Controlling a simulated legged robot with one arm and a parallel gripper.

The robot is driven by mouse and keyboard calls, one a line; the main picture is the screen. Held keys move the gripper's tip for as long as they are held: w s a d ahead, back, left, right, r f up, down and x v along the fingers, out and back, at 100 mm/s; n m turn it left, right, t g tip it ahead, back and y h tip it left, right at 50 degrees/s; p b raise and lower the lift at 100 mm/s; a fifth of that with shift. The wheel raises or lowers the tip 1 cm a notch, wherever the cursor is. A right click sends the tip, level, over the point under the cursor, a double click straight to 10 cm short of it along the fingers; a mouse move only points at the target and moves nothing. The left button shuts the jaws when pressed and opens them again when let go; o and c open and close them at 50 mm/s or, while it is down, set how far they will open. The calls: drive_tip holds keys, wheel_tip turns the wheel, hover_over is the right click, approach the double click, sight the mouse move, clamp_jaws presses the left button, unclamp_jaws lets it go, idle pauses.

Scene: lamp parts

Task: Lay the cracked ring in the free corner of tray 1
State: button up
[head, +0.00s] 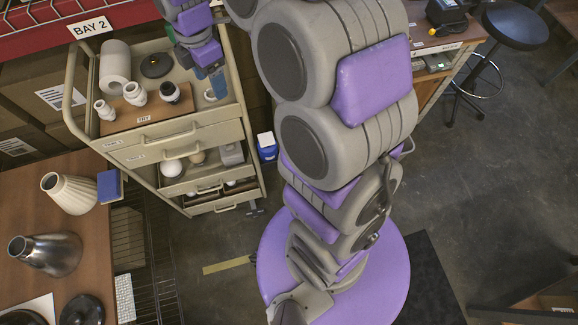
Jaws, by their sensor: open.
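My gripper (208,82) is at the top of the head view, above the right part of the cart's top, with its blue fingers pointing down. It is open. A small pale ring-like piece (209,95) lies on the cart top just below the fingers, partly hidden by one finger; I cannot make out a crack. A brown tray (120,124) with a small white label lies on the cart top to the left. Two white fittings (134,94) and a dark-topped fitting (171,92) stand on it. Its front right part looks bare. I cannot read the label surely.
A white roll (115,66) and a dark disc (156,65) stand behind the tray. The cart (185,135) has a raised rim and open lower drawers. A brown table (30,185) with a cream vase (68,192) and metal shade (45,254) is at the left.

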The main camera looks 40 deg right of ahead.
drive_tip(key=s+d+m+g, duration=0.1)
drive_tip(key=s+m, duration=1.8)
drive_tip(key=s, duration=1)
drive_tip(key=shift+d, duration=0.25)
